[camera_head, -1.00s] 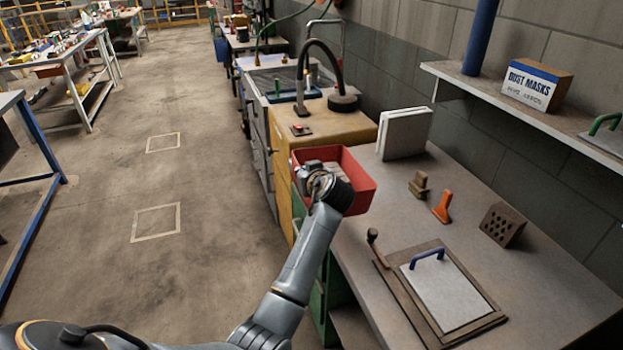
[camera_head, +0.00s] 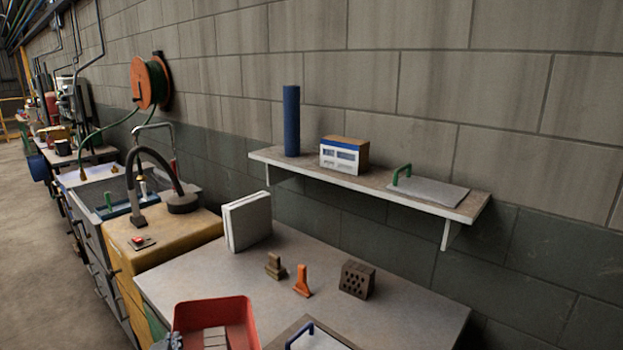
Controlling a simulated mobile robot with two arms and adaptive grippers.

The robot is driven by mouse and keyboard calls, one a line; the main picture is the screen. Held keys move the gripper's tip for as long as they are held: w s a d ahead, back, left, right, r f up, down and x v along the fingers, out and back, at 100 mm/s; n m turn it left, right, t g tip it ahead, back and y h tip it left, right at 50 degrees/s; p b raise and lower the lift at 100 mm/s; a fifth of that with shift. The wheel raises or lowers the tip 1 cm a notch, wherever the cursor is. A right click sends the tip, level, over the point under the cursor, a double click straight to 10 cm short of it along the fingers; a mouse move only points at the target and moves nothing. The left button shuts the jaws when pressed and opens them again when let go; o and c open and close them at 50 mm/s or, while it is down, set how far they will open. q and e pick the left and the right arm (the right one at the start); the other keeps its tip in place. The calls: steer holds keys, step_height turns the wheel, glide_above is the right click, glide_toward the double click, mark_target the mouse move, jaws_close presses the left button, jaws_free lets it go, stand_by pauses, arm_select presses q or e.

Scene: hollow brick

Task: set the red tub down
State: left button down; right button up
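The red tub (camera_head: 240,312) is at the bottom of the head view, cut off by the frame's lower edge. It overlaps the front of the workbench (camera_head: 300,254) in the picture; I cannot tell whether it touches it. Pale pieces (camera_head: 214,338) show inside it. A small grey part of my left gripper (camera_head: 174,342) shows against the tub's left side, at the picture's bottom edge. Its fingertips are hidden or out of frame, so its grip cannot be made out. My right gripper is not in view.
On the bench stand white slabs (camera_head: 247,221), a small brown block (camera_head: 275,267), an orange tool (camera_head: 302,282), a hollow brick (camera_head: 357,279) and a blue-handled plate (camera_head: 318,341). A wall shelf (camera_head: 300,165) hangs behind. The bench's right part is clear.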

arm_select(q)
steer(key=s+d+r+m+h, duration=0.2)
steer(key=s+d+m+h, duration=0.1)
steer(key=s+d, duration=0.5)
steer(key=shift+s+t+h, duration=0.4)
steer(key=shift+s+h, duration=0.1)
steer(key=shift+h, duration=0.2)
